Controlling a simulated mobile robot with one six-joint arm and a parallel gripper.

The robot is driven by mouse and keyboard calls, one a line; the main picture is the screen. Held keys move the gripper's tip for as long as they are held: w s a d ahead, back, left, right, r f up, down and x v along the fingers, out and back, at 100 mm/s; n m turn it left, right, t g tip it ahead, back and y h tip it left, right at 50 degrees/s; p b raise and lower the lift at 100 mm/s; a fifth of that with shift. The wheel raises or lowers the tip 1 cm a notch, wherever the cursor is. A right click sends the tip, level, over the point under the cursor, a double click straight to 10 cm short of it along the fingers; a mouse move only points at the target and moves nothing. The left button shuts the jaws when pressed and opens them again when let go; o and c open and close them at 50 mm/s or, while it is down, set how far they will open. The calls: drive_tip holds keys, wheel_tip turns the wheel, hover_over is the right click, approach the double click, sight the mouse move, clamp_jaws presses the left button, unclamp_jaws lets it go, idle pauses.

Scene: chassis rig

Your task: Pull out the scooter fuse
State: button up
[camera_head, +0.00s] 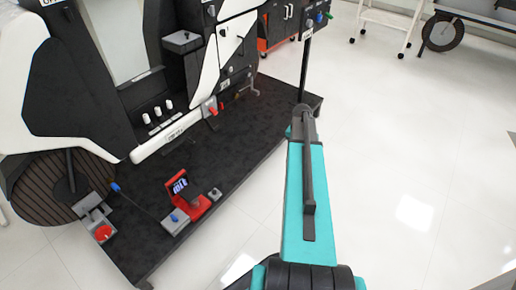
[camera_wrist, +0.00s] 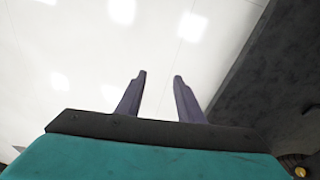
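The scooter rig, with white and black panels (camera_head: 85,70), stands on a black platform (camera_head: 235,140) at the left of the head view. Several small white capped parts (camera_head: 157,112) stand in a row on its dark lower body, above a white labelled bar (camera_head: 170,135). I cannot tell which part is the scooter fuse. My gripper (camera_wrist: 160,75) is open and empty in the wrist view, its two dark fingers apart over pale floor. In the head view my teal arm reaches up right of the platform; the gripper's fingers cannot be made out there.
A red stand with a small screen (camera_head: 183,190) and a grey box with a blue knob (camera_head: 175,220) sit at the platform's front. A red-handled part (camera_head: 211,108) is on the rig's side. A dark post (camera_head: 304,65) rises at the platform's right corner. Floor (camera_head: 410,160) at right is clear.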

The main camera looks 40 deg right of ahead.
drive_tip(key=s+d+r+m+h+p, duration=0.1)
drive_tip(key=s+d+r+m+p, duration=0.1)
drive_tip(key=s+d+r, duration=0.4)
drive_tip(key=s+d+r+m+h+p, duration=0.1)
drive_tip(key=s+d+r+m+p, duration=0.1)
drive_tip(key=s+d+r, duration=0.4)
drive_tip(key=s+d+r+m+h+p, duration=0.1)
drive_tip(key=s+d+r, duration=0.5)
drive_tip(key=d+r, duration=0.8)
drive_tip(key=shift+d+r+m+g+p, duration=0.25)
drive_tip(key=shift+m+g+p, duration=0.15)
drive_tip(key=shift+m, duration=0.5)
drive_tip(key=shift+c, duration=0.4)
